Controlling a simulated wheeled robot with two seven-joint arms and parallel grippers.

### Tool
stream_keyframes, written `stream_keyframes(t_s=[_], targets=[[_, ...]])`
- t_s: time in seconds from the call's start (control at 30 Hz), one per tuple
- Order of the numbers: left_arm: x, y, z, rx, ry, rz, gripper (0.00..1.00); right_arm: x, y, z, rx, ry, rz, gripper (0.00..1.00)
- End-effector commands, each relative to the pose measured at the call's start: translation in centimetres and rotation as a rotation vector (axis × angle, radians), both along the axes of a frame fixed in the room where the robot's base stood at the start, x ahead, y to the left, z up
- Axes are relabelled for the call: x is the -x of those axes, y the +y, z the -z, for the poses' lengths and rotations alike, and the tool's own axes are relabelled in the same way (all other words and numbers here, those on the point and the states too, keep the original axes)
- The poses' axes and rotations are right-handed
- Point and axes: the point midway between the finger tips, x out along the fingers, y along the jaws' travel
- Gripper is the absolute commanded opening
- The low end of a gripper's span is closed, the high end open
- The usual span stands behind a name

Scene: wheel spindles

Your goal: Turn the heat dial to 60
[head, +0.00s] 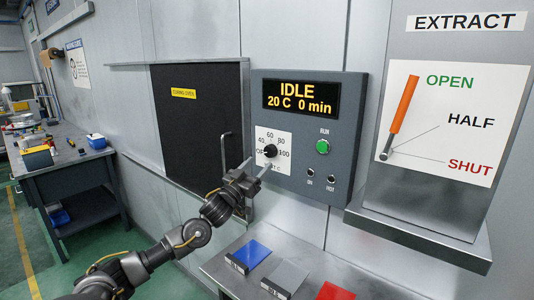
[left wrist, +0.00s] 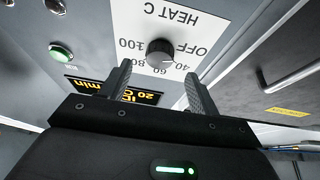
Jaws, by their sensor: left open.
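The heat dial (head: 270,151) is a round black knob on a white scale plate on the grey control panel (head: 340,160). The scale reads OFF, 40, 60, 80, 100. My left gripper (head: 257,165) is open and empty, just in front of the lower part of the plate, and hides some of its lettering. In the left wrist view the dial (left wrist: 160,51) appears upside down, beyond and between the two spread fingers (left wrist: 157,72), with a gap to it. I cannot tell for sure where its pointer stands. My right gripper is not in view.
The panel's display (head: 300,98) reads IDLE, 20 C, 0 min. A green RUN button (head: 323,147) is right of the dial. The dark oven door (head: 195,120) with its handle is left. An orange EXTRACT lever (head: 403,104) is right. Coloured pads lie on a shelf (head: 225,270) below.

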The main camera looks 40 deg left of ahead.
Motion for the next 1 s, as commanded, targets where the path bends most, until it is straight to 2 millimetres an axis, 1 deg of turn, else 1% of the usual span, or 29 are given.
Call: stream_keyframes(t_s=[0.03, 0.13, 0.3, 0.47, 0.73, 1.0], targets=[[-0.9, 0.1, -0.9, 0.002, -0.002, -0.001, 0.62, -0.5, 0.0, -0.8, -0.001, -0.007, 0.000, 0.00], [-2.4, 0.1, -1.5, 0.001, -0.002, -0.002, 0.62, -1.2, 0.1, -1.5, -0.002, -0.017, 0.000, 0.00], [-4.2, 0.2, -2.0, 0.001, 0.000, -0.003, 0.62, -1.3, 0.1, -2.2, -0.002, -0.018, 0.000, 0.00], [-5.0, 0.2, -2.1, 0.000, 0.001, -0.002, 0.62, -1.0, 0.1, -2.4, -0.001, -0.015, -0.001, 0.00], [-5.1, 0.2, -2.1, -0.001, 0.001, -0.001, 0.62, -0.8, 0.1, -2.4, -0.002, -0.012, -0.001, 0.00], [-5.1, 0.2, -2.1, -0.001, 0.001, -0.001, 0.26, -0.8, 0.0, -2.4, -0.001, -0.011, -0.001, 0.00]])
